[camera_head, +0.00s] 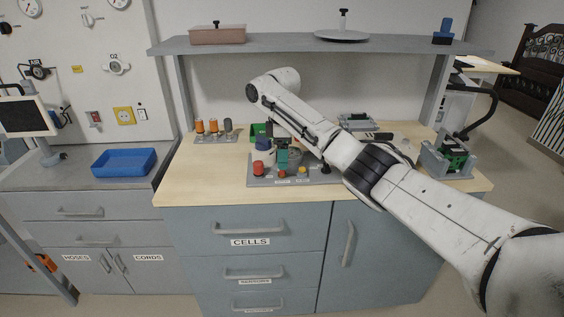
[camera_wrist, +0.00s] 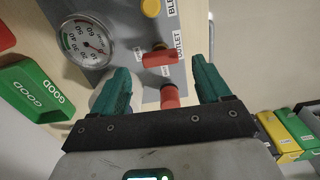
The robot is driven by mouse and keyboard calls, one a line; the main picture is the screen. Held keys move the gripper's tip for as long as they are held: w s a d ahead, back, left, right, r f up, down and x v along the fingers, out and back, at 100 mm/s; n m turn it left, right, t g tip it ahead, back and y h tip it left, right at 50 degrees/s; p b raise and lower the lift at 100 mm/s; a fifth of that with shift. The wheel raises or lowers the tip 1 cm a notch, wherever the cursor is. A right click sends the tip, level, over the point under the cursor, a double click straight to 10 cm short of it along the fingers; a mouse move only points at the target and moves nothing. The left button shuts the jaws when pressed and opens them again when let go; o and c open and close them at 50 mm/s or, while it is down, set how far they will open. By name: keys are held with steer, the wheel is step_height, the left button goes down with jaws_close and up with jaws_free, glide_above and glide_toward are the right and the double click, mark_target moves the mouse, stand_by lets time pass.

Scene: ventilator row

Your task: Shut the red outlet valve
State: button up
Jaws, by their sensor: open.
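A red valve handle (camera_wrist: 158,57) with a dark top sits on the grey panel (camera_wrist: 130,12), beside the OUTLET label (camera_wrist: 178,43) in the wrist view. The panel (camera_head: 330,178) also shows on the bench in the head view, with a small red-orange part (camera_head: 282,174) near its front edge. My gripper (camera_wrist: 163,84) is open, its teal fingers on either side of a red cylinder (camera_wrist: 170,97), with visible gaps. I cannot tell whether this cylinder belongs to the outlet valve. In the head view my gripper (camera_head: 283,158) is low over the panel, and my arm hides part of it.
A round gauge (camera_wrist: 87,41) and a yellow knob (camera_wrist: 150,8) are on the panel. A green GOOD tray (camera_wrist: 36,88) lies beside it. A taller red part (camera_head: 259,169) stands at the panel's left. A shelf (camera_head: 270,47) runs above the bench. Bare wood shows left (camera_head: 205,170).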

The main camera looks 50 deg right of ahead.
steer(key=shift+f, duration=1.7)
steer(key=shift+c, duration=0.4)
steer(key=c, duration=1)
steer(key=shift+o, duration=0.2)
